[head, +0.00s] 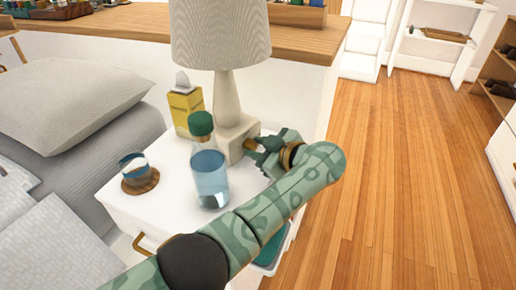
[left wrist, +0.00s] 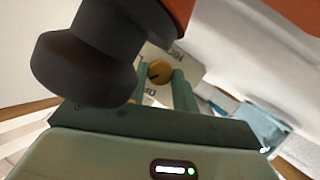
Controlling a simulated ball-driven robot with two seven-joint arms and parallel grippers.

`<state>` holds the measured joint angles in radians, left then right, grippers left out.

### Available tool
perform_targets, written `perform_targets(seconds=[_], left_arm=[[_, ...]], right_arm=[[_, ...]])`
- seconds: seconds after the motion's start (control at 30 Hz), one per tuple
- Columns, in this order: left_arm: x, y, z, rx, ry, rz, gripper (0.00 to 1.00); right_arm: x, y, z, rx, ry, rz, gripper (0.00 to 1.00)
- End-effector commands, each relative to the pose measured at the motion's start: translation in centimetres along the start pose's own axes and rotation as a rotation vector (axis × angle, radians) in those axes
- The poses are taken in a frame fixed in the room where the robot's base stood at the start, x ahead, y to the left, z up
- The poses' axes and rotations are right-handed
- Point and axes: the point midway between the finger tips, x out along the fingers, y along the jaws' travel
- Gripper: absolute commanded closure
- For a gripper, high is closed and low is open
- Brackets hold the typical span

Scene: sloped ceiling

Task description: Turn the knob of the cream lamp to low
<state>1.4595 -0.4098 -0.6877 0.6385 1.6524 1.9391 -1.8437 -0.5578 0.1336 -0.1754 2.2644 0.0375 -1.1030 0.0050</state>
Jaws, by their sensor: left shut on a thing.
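The cream lamp (head: 227,97), with a pale ribbed shade, stands upright on the white bedside table (head: 120,207). Its brass-coloured knob (head: 249,144) is on the base, on the side facing my left gripper (head: 255,146). In the left wrist view the round knob (left wrist: 158,72) sits between the two green fingertips, with a dark mark on its face. Lettering shows on the base around it, partly hidden and too small to read surely. My left gripper is shut on the knob. My right gripper is not in view.
A clear bottle with a green cap (head: 208,172) stands close to my left arm. A yellow tissue box (head: 185,108) is behind it, and a small round item on a wooden base (head: 138,173) is at the left. The bed with a grey pillow (head: 72,90) lies at the left.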

Motion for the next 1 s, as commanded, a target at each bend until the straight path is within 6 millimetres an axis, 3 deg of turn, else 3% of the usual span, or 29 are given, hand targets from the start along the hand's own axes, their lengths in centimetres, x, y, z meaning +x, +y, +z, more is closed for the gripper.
perform_targets(seconds=[0.33, 0.37, 0.43, 0.77, 1.0], left_arm=[[0.0, -0.1, 0.1, 0.003, -0.003, -0.003, 0.94], [0.0, -0.1, 0.1, 0.003, -0.003, -0.003, 0.66], [0.0, -0.1, 0.1, 0.003, -0.003, -0.003, 0.5], [-0.3, 0.0, 0.0, 0.001, 0.0, 0.0, 0.5], [-4.4, 0.2, -0.2, -0.002, 0.003, 0.005, 0.5]], right_arm=[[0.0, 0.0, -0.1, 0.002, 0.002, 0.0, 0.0], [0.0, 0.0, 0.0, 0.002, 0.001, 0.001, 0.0], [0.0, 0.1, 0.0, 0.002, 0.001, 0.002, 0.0], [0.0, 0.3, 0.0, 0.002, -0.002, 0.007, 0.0], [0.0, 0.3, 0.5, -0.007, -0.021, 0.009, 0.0]])
